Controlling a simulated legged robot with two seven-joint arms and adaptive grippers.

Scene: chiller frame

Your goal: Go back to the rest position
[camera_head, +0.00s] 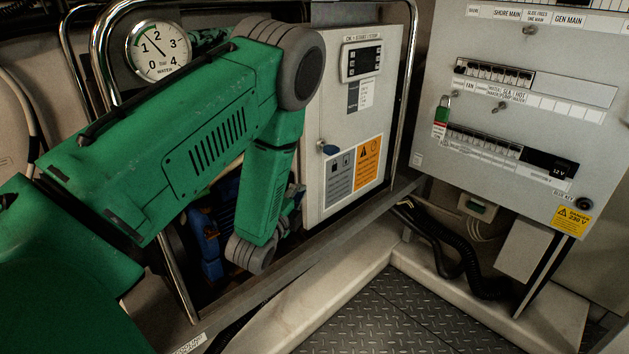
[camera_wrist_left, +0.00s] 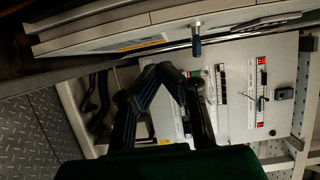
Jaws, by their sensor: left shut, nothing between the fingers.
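My left arm, green with grey joints, comes in from the left in the head view and bends down in front of the chiller frame. My left gripper shows in the left wrist view (camera_wrist_left: 167,70), its dark fingers drawn together at the tips with nothing between them. In the head view it is mostly hidden behind my own forearm. My right gripper is in neither view.
A grey control box (camera_head: 335,125) with a blue knob (camera_head: 330,149) stands just right of my forearm. A metal tube frame (camera_head: 411,85) runs beside it. A breaker panel (camera_head: 545,120) hangs at right. A round gauge (camera_head: 158,51) is behind my arm. The chequered floor (camera_head: 375,315) is clear.

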